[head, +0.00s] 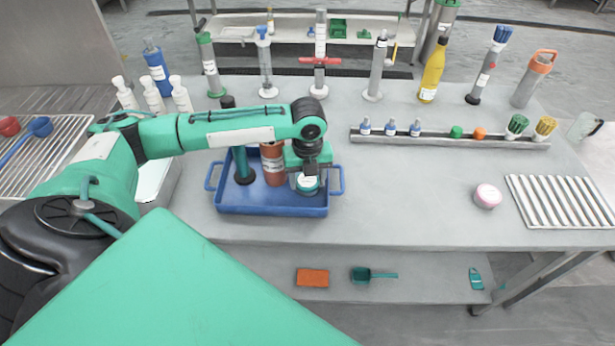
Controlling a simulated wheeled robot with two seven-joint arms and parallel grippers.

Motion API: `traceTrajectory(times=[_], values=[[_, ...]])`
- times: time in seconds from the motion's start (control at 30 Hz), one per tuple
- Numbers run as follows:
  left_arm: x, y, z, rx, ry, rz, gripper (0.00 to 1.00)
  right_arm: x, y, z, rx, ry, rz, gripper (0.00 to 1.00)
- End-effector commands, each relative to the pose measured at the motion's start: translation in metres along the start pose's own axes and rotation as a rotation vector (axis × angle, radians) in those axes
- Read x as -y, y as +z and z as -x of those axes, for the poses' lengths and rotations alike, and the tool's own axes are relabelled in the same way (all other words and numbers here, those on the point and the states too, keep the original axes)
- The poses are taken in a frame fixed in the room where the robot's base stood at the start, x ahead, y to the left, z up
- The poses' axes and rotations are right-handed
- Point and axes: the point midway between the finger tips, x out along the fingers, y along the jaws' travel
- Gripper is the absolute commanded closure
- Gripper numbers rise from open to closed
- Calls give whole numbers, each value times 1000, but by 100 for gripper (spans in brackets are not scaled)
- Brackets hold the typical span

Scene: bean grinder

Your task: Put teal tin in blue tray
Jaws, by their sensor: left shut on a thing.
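The blue tray (270,211) stands near the front edge of the table, left of the middle, with a handle at each side. My left gripper (308,174) points down over the right part of the tray and is shut on the teal tin (308,188). The tin is small and round, with a pale top that the fingers partly cover. I cannot tell whether the tin touches the tray floor. My right gripper is not in view.
A teal upright tool (242,168) and a rust-brown canister (273,165) stand in the tray, left of the gripper. A pink-lidded tin (487,196) and a slatted rack (562,202) lie to the right. A rail (450,138) holds small bottles and brushes.

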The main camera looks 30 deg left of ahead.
Motion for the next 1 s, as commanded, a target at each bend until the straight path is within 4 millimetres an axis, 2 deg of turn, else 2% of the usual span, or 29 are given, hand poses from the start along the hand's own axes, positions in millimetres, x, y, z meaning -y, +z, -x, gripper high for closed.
traceTrajectory(times=[0.2, 0.23, 0.27, 0.57, 0.67, 0.77, 1.0], values=[[0, 0, -2, -1, 0, 1, 68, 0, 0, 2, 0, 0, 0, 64], [0, 0, -2, -1, 0, 1, 40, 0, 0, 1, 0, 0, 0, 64], [0, 0, -2, 0, 0, 1, 35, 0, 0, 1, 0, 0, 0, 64], [0, 0, -1, 0, 0, 1, 35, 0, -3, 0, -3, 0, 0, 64], [0, 1, 6, 2, -2, 1, 35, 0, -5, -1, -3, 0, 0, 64], [0, 1, 21, 2, -3, 2, 35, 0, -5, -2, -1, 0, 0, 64], [1, 1, 74, 3, -4, 0, 35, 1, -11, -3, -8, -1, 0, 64]])
